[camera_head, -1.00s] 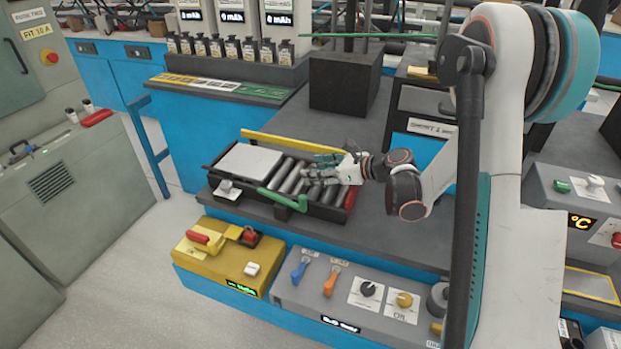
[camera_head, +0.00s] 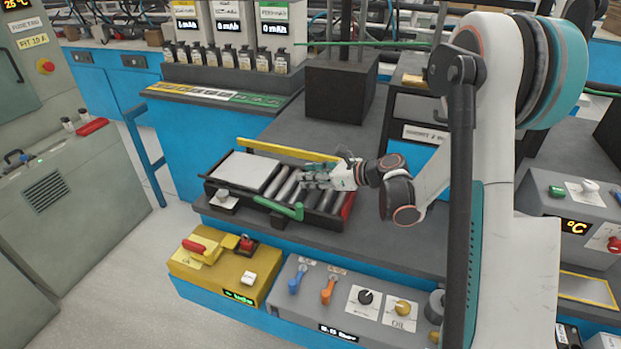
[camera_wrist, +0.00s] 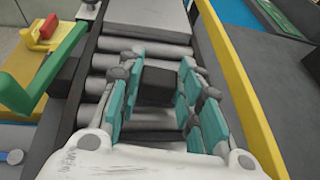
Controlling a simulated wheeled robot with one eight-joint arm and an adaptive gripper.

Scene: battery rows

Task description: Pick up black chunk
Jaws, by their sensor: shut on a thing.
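The black chunk (camera_wrist: 159,85) is a small dark block above the rollers, seen between my teal-padded fingers in the wrist view. My gripper (camera_wrist: 157,90) is shut on it, with finger pads on its left and right sides. In the head view my gripper (camera_head: 318,178) is over the right half of the roller conveyor (camera_head: 232,207). The chunk cannot be made out there behind the fingers. I cannot tell whether it still touches the rollers.
A light grey plate (camera_head: 243,171) covers the conveyor's left end. A yellow rail (camera_head: 285,149) runs along the back, and a green lever (camera_head: 290,210) sticks out in front. A large black cube (camera_head: 340,90) stands farther back. Grey table surface is open right of the conveyor.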

